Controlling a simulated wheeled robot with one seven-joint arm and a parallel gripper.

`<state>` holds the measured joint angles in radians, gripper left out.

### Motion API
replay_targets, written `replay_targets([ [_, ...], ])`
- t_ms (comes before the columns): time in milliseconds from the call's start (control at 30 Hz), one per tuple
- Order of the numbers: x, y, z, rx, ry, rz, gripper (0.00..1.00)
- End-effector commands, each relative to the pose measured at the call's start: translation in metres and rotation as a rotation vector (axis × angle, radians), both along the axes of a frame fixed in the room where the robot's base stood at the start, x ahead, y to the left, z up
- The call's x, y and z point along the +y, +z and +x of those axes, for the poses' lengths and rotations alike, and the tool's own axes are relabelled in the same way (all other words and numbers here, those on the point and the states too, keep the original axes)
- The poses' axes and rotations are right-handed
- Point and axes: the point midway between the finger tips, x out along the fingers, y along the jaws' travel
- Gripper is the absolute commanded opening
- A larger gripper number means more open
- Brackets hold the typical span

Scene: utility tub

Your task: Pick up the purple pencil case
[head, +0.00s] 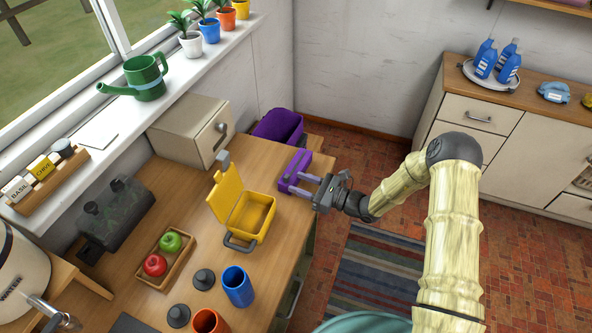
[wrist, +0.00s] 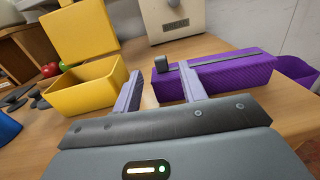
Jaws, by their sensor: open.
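The purple pencil case (head: 296,164) lies on the wooden table near its right edge; in the wrist view it is a long purple box (wrist: 238,73) with a grey strip along its top and a dark tab at its left end. My gripper (head: 297,183) is open at the near end of the case. In the wrist view, my gripper (wrist: 160,80) has its right finger in front of the case's left part and its left finger just left of the case. Whether the fingers touch the case I cannot tell.
An open yellow box (head: 254,215) stands left of the case, its lid raised. A beige box (head: 190,130) is behind. A purple bin (head: 279,126) stands beyond the table's far end. A blue cup (head: 238,287) and a fruit tray (head: 166,258) are nearer.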

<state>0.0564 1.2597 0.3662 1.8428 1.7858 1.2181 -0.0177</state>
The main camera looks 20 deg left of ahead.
Motion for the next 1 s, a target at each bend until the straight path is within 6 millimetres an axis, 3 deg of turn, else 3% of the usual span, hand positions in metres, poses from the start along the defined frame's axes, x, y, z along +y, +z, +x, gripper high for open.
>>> replay_targets([
  [167, 0.006, 0.002, 0.001, -0.001, 0.002, 0.000, 0.42],
  [500, 0.049, 0.002, 0.009, 0.000, 0.001, 0.001, 0.42],
  [1000, 0.051, 0.000, 0.010, -0.001, 0.000, 0.001, 0.42],
])
